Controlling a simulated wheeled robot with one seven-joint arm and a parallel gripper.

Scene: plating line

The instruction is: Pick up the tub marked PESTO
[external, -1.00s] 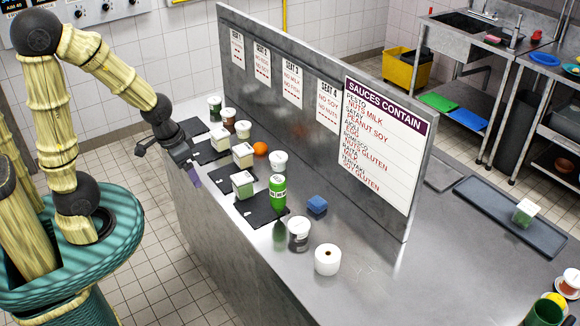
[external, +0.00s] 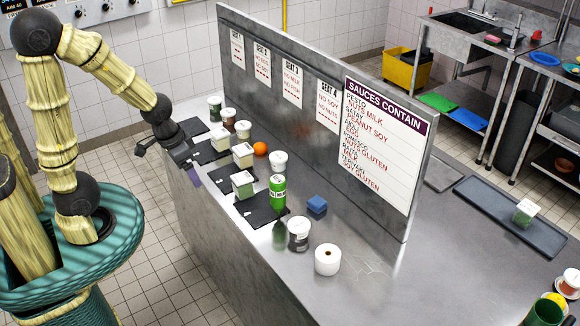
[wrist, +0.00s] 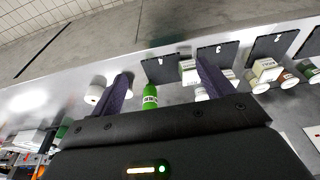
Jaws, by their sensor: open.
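No PESTO label on a tub is legible in either view. Several round tubs stand along the steel counter: a dark green one (external: 214,108) at the far end, a brown one (external: 229,120), white ones (external: 279,161), and a dark one with a white label (external: 299,234) nearer the camera. A green tub (wrist: 308,69) shows at the right edge of the wrist view. My gripper (external: 191,175) hangs over the counter's left edge, apart from the tubs. Its purple fingers (wrist: 163,68) are spread with nothing held; the right finger partly hides items behind it.
Cartons (external: 243,185) sit on dark mats (external: 262,218). An upright sign panel (external: 310,125) bounds the row's far side. A tray (external: 485,205) lies at right.

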